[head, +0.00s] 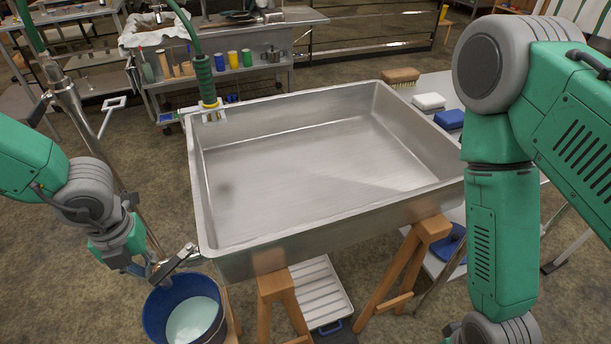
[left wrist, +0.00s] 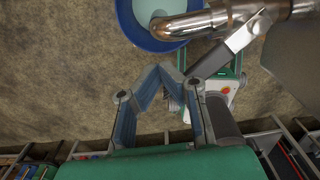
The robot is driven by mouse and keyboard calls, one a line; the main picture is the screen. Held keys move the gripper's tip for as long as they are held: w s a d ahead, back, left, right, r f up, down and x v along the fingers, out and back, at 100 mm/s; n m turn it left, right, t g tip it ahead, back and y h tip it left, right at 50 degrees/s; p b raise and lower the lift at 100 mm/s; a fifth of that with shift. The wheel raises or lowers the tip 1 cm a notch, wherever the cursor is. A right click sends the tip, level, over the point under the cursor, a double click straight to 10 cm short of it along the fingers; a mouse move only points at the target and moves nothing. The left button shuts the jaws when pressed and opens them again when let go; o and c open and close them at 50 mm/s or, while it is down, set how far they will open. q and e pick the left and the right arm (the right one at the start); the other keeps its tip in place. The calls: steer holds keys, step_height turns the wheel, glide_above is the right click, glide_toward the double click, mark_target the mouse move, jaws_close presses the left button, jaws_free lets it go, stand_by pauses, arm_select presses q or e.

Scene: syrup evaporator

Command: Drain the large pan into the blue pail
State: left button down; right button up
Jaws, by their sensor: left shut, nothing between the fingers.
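The large pan (head: 300,240) is a wide, rectangular steel pan on wooden trestles, mid head view. Its floor looks bare or thinly wet; I cannot tell which. The blue pail (head: 150,318) stands below the pan's near left corner with pale liquid in it; it also shows in the left wrist view (left wrist: 125,27). A steel outlet pipe (left wrist: 200,24) reaches over the pail, with a flat grey lever (left wrist: 238,42) beside it. My left gripper (left wrist: 163,70) is shut and empty, near the lever's end; contact is unclear. My right gripper is out of view.
A green hose with a nozzle (head: 206,85) hangs at the pan's back left corner. A white ribbed tray (head: 318,290) lies under the pan. A brush (head: 400,76) and sponges (head: 429,101) lie on a side table at right. My right arm covers the right side.

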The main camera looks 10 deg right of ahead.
mark_target(154, 283)
arm_select(q)
steer(key=shift+s+d, duration=0.45)
steer(key=shift+s, duration=0.2)
steer(key=shift+d, duration=0.1)
steer(key=shift+s+d+f+b, duration=0.1)
steer(key=shift+s+d+b, duration=0.45)
steer(key=shift+s+d, duration=0.1)
steer(key=shift+d, duration=0.15)
steer(key=shift+s+d+b, duration=0.3)
steer(key=shift+s+d, duration=0.25)
steer(key=shift+d, duration=0.3)
